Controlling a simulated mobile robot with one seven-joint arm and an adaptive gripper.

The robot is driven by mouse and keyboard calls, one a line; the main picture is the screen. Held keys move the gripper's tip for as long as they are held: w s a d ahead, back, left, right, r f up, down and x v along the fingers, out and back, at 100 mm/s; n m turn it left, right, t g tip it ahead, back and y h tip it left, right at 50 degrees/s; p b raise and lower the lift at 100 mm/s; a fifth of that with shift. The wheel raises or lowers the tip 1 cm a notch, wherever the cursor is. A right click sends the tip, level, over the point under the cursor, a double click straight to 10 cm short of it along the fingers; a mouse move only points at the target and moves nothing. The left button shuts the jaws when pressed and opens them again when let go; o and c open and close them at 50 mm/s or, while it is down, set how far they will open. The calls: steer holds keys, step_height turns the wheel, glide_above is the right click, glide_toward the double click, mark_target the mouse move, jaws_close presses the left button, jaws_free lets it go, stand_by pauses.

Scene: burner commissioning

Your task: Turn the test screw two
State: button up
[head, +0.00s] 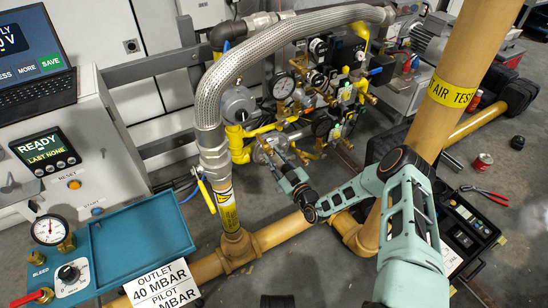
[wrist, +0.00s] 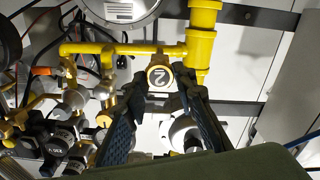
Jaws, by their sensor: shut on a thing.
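Test screw two (wrist: 158,76), a round brass-rimmed cap with a "2" on its pale face, sits on the yellow pipework in the middle of the wrist view. The "2" appears turned over in that view. My gripper (wrist: 159,84) has its two dark ribbed fingers on either side of the screw, shut on it at the fingertips. In the head view my gripper (head: 268,146) is at the lower part of the valve assembly, beside the yellow pipe. The screw itself cannot be made out there.
A yellow pipe (wrist: 110,49) runs just beyond the fingertips, joining a thicker yellow upright pipe (wrist: 200,45). Brass fittings and dark knobs (wrist: 62,138) crowd the left. In the head view, a braided hose (head: 212,95) arches over and pressure gauges (head: 283,87) stand close above my gripper.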

steer(key=n, duration=0.6)
steer(key=shift+n+p, duration=0.3)
steer(key=shift+p, duration=0.05)
steer(key=n+p, duration=0.2)
steer(key=n, duration=0.4)
steer(key=n+p, duration=0.2)
steer(key=n, duration=0.4)
steer(key=shift+n, duration=0.4)
steer(key=n+p, duration=0.1)
steer(key=n, duration=0.4)
steer(key=shift+f+p, duration=0.15)
steer(key=shift+p, duration=0.25)
steer(key=shift+n, duration=0.4)
steer(key=o, duration=1.2)
steer(key=shift+c, duration=0.2)
